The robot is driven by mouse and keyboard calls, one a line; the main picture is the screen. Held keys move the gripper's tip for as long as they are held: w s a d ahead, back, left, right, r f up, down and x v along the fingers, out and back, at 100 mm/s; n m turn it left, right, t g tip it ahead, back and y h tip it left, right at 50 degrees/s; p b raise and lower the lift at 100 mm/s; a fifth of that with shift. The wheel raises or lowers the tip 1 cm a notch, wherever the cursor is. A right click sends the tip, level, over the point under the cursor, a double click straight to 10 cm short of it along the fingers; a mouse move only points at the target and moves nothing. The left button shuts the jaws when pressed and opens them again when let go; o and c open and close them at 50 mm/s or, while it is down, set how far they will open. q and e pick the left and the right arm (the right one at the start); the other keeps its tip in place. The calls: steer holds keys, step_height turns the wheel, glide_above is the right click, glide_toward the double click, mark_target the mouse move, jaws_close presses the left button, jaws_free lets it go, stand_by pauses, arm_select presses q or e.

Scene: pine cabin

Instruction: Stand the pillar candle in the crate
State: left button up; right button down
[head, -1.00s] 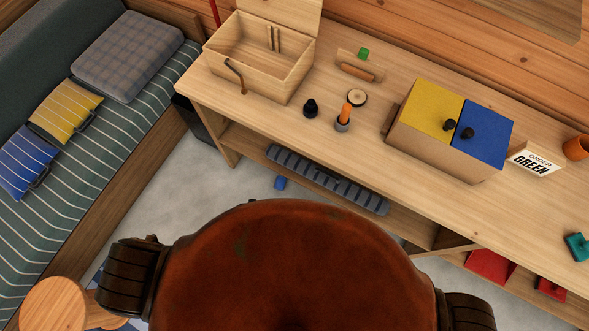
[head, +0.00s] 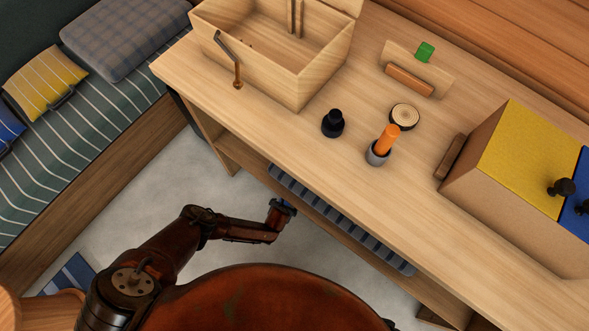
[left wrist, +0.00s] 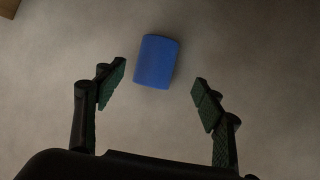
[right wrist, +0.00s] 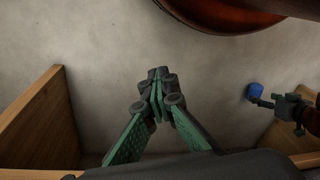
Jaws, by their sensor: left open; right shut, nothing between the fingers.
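A blue cylinder (left wrist: 156,62), which looks like the pillar candle, is on the floor in front of the bench. In the left wrist view it lies just beyond and between my left gripper's (left wrist: 158,82) parted, empty fingers. The right wrist view also shows the blue cylinder (right wrist: 255,91) beside that gripper; in the head view the gripper mostly covers it. My right gripper (right wrist: 157,80) is shut and empty above the floor, outside the head view.
On the bench stand a black piece (head: 333,124), an orange stick in a grey cup (head: 377,154), a wood disc (head: 404,117) and a yellow-and-blue-topped box (head: 515,165). A cushioned seat (head: 90,150) is at left.

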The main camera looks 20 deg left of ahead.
arm_select(q)
steer(key=shift+b+x, duration=0.75)
steer(key=shift+x, duration=0.5)
steer(key=b+x, duration=0.3)
steer(key=x, duration=0.1)
steer(key=shift+s+a+f, duration=0.15)
steer(key=shift+s+a, duration=0.1)
steer(key=shift+a, duration=0.1)
steer(key=shift+w+f+b, duration=0.3)
steer(key=shift+f+b, duration=0.05)
steer(key=shift+b, duration=0.05)
arm_select(e)
steer(key=w+a+f+t+y, duration=0.1)
steer(key=w+a+f+t, duration=0.3)
steer(key=w+f, duration=0.3)
step_height(320, 180, down, 2)
steer(key=shift+w+a+f+t+y, duration=0.1)
steer(key=shift+w+a+t+y, duration=0.2)
steer(key=shift+a, duration=0.5)
arm_select(q)
steer(key=c, duration=1.4)
steer(key=shift+r, duration=0.2)
